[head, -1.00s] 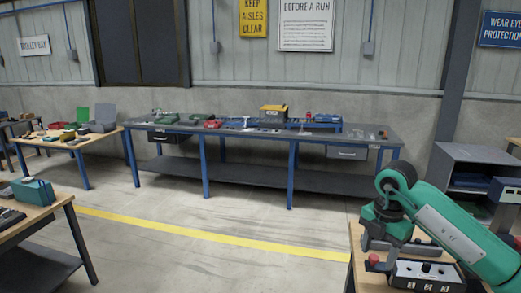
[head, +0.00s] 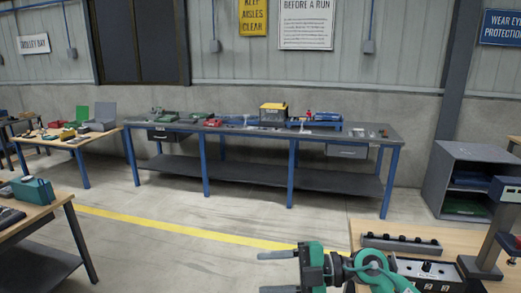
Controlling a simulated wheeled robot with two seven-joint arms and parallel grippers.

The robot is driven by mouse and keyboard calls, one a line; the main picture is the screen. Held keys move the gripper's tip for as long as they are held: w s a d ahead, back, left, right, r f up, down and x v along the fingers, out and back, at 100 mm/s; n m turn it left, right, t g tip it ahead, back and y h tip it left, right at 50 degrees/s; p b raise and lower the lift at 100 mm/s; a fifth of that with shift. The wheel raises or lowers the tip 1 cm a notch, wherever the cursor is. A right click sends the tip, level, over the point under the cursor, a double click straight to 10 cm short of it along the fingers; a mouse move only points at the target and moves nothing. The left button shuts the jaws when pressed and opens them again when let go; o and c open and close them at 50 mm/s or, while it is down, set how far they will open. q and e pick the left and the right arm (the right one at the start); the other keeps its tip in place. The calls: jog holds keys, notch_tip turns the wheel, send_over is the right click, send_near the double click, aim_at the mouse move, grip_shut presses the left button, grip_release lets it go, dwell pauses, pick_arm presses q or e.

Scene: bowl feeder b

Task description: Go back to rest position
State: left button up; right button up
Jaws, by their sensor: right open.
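My right gripper (head: 262,272) shows at the bottom of the head view, right of centre. Its two grey fingers point left and are spread apart, with nothing between them. Its green wrist links reach back to the right, in front of the wooden bench (head: 366,230). The rest of that arm is out of view below. My left gripper is not in the picture.
A dark strip with several knobs (head: 400,243) and a control box with switches (head: 430,268) are on the wooden bench by my wrist. A long workbench (head: 235,176) stands by the far wall. Open floor (head: 180,228) lies left of the gripper.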

jog(key=w+d+r+m+t+h, duration=0.25)
jog(key=d+m+t, duration=0.55)
jog(key=m+t, duration=1)
jog(key=s+d+f+m+g+h, duration=0.35)
jog(key=d+f+m+h, duration=0.7)
jog(key=f+h, duration=0.45)
jog(key=s+d+f+g, duration=0.1)
jog(key=s+f+g, duration=0.6)
jog(key=s, duration=0.5)
jog(key=s+d+f+g, duration=0.1)
jog(key=s+f+g, duration=0.4)
jog(key=s+f, duration=0.55)
notch_tip(320, 180, down, 30)
jog(key=s+n, duration=0.1)
jog(key=s, duration=0.1)
jog(key=s+d+f+g, duration=0.2)
jog(key=s+d+f, duration=0.1)
jog(key=s+f, duration=1.6)
jog(key=shift+d+y, duration=0.2)
jog(key=shift+y, duration=0.15)
jog(key=shift+f, duration=0.1)
